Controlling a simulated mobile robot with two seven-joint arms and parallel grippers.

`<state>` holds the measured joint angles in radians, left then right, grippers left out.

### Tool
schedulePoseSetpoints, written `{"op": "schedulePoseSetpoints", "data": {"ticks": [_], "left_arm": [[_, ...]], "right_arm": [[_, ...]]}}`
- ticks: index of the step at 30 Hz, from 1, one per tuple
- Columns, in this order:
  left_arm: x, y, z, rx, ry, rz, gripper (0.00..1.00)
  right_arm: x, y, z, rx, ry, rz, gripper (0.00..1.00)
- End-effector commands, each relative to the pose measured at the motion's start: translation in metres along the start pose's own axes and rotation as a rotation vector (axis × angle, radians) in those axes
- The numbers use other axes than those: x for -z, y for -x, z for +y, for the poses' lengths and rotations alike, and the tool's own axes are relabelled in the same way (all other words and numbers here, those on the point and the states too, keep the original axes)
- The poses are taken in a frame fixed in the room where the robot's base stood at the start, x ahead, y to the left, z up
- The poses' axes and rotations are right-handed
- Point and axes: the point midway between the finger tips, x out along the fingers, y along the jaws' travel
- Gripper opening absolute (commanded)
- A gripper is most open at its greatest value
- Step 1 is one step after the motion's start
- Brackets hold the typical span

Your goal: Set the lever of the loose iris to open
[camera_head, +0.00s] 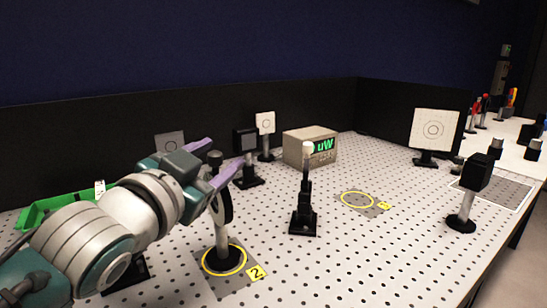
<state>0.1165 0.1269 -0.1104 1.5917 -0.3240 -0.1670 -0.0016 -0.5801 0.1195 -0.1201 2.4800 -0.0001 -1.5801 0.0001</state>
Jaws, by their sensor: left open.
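A black, round, iris-like mount (227,207) stands upright on a post inside the yellow ring of spot 2 (224,262). It is seen nearly edge-on and partly hidden by my gripper. A small dark knob (214,158) shows above it, apparently the lever's end, but I cannot read its setting. My left gripper (222,152), with purple fingers, is open at the top of the mount. The knob appears between the two fingers; I cannot tell whether either touches it. My right gripper is not in view.
A black post with a white ball (308,147) stands right of the mount. A power meter (310,147), a white target screen (435,136) and a black block on a post (477,172) stand farther off. A green tray (62,205) lies at left. Another yellow ring (342,200) is empty.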

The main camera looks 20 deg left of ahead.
Motion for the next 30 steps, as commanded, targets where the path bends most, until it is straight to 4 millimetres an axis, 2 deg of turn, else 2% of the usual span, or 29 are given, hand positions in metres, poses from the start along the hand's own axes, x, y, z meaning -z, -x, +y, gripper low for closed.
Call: {"op": "schedulePoseSetpoints", "data": {"ticks": [5, 12, 18, 22, 30], "left_arm": [[-0.001, 0.015, 0.000, -0.001, 0.000, -0.002, 0.60], [-0.001, 0.061, 0.001, -0.001, 0.001, -0.003, 0.60], [-0.001, 0.090, 0.000, 0.000, 0.001, -0.002, 0.60], [0.000, 0.098, 0.000, 0.000, 0.000, -0.001, 0.60], [0.000, 0.099, 0.000, 0.000, 0.000, 0.000, 0.60]], "right_arm": [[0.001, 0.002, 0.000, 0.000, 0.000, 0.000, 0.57], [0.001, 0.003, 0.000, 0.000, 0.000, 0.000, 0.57], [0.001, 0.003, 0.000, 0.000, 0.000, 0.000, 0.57], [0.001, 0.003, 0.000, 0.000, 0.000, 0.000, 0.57], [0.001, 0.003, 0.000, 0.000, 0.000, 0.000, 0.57]]}}
